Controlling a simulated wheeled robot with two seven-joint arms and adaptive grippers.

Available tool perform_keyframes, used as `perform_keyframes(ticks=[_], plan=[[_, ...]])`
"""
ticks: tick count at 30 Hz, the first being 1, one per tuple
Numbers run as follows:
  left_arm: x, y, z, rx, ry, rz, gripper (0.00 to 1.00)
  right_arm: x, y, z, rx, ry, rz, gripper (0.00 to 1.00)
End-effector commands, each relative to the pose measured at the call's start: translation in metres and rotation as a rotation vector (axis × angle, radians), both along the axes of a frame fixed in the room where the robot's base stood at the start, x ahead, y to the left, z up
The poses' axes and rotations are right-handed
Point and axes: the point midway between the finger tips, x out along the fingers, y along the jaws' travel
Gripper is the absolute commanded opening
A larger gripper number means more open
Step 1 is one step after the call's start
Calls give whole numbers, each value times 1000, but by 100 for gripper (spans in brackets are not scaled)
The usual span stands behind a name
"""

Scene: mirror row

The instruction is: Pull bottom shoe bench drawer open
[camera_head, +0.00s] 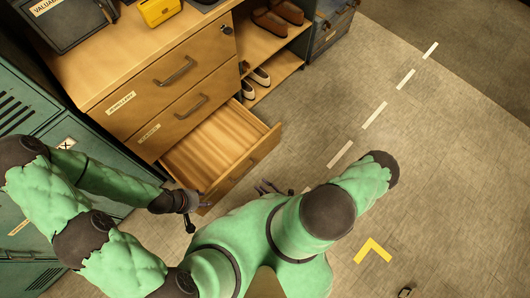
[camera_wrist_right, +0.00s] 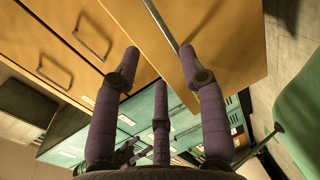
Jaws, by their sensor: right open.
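The wooden shoe bench (camera_head: 115,55) has a stack of drawers, and its bottom drawer (camera_head: 215,145) stands open and looks empty. The two drawers above it are shut, each with a bar handle. My right gripper (camera_head: 268,188) is in front of the bottom drawer's front, partly hidden behind my own arm. In the right wrist view its fingers (camera_wrist_right: 158,62) are spread, with a drawer front (camera_wrist_right: 225,50) and a metal bar handle (camera_wrist_right: 160,24) beyond them. I cannot tell whether they touch. My left gripper (camera_head: 195,207) is by the drawer front's left end; its fingers are unclear.
Green metal lockers (camera_head: 65,135) stand to the left of the bench. Open shelves with shoes (camera_head: 260,76) are to the right of the drawers. A yellow object (camera_head: 158,11) and a dark case (camera_head: 68,22) rest on top.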

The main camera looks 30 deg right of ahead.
Motion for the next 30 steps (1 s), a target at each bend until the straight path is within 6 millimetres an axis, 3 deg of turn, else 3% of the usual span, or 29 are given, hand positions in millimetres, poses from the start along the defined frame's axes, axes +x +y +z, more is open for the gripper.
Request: perform_keyframes(ticks=[10,26,30], plan=[[0,0,0,0,0,0,40,-12,-2,3,1,0,1,42],[0,0,0,0,0,0,40,-11,-3,3,3,3,0,42],[0,0,4,0,0,0,40,-1,-10,4,71,72,3,42]])
